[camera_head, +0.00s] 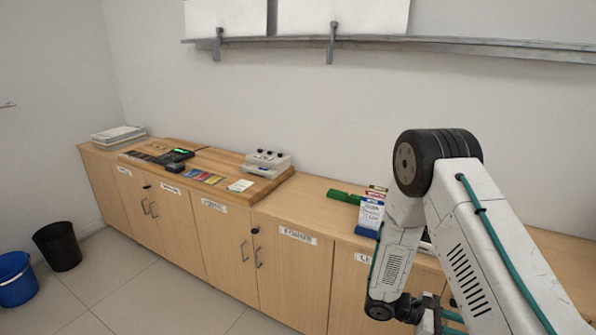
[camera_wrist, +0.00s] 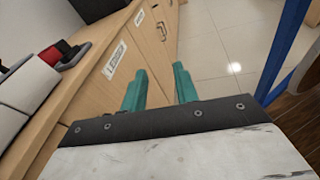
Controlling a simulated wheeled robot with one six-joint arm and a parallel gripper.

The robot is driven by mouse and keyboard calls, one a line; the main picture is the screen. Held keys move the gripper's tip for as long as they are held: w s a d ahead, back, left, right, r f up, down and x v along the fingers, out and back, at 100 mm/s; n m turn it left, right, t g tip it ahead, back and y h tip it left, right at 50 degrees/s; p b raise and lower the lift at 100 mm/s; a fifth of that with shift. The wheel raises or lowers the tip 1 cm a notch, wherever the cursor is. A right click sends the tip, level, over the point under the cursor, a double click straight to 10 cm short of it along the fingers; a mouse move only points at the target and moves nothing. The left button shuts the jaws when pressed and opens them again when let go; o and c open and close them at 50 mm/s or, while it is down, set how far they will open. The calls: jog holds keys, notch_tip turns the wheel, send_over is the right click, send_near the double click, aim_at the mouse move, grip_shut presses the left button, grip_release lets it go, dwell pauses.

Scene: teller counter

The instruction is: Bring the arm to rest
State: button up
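My arm stands at the right of the head view, bent at a dark round joint, with its forearm hanging down in front of the counter (camera_head: 330,200). My gripper's two teal fingers show in the wrist view (camera_wrist: 160,88), apart with nothing between them. The fingers point past the cabinet front toward the tiled floor. In the head view the gripper end is low at the bottom edge, mostly hidden or cut off.
A card stand (camera_head: 370,215) and a green object (camera_head: 345,197) stand on the counter close behind my forearm. A wooden board (camera_head: 245,187) holds cards and devices further left.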

jog(key=s+a+r+m+t+y, duration=0.2)
jog(key=s+a+r+m+y, duration=0.2)
jog(key=s+r, duration=0.3)
jog(key=s+a+r+m+t+y, duration=0.2)
jog(key=s+a+r+m+y, duration=0.2)
jog(key=r, duration=1.2)
jog(key=s+a+r+m+t+y, duration=0.2)
jog(key=s+a+r+m+y, duration=0.2)
jog(key=s+r, duration=0.6)
jog(key=a+r+y, duration=0.2)
jog(key=y, duration=0.1)
jog(key=shift+s+m, duration=0.4)
jog(key=shift+a+f, duration=0.1)
